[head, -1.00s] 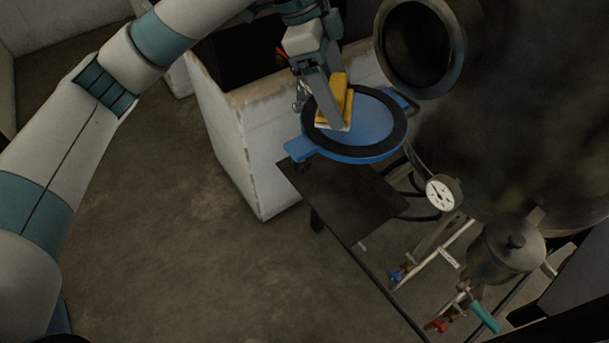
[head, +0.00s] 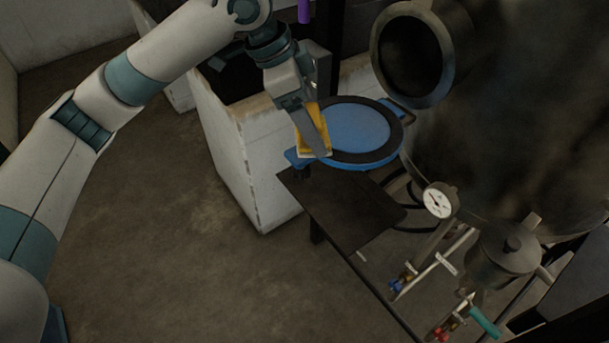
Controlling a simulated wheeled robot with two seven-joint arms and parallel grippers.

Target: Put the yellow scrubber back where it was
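The yellow scrubber (head: 302,143) is in the head view, at the left edge of a round blue lid-like disc (head: 357,124) with a black rim. My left gripper (head: 318,150) comes down from above with its fingers at the scrubber and looks shut on it. The gripper covers part of the scrubber. I cannot tell whether the scrubber touches the disc's rim or is held just above it. My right gripper is not in view.
A dark shelf (head: 340,208) lies below the disc. A tank with a round open port (head: 410,58), a pressure gauge (head: 439,200) and a small metal pot (head: 505,248) stand at right. A white low wall (head: 245,160) is behind. Floor at left is clear.

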